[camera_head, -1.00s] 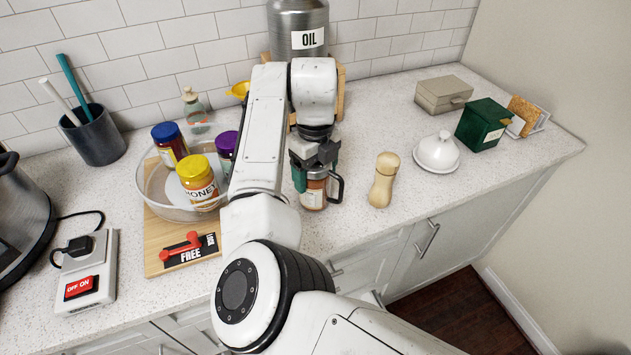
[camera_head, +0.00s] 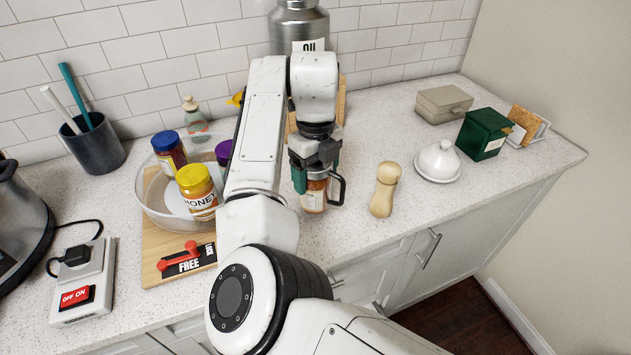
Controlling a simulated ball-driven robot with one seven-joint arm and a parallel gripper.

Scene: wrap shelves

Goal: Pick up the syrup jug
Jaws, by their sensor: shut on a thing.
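The syrup jug (camera_head: 313,198) is a small amber jug with a pale label, a dark handle on its right side and a dark top. It is upright over the counter, in the middle of the view. My gripper (camera_head: 315,172) comes down on it from above and is shut on its upper part. The fingers hide most of the jug's top. I cannot tell whether the jug's base touches the counter.
A white butter dish (camera_head: 438,161) and a green box (camera_head: 484,134) are farther right. A clear bowl (camera_head: 150,200) with jars stands left on a wooden board (camera_head: 160,245). A metal oil canister (camera_head: 298,28) is behind.

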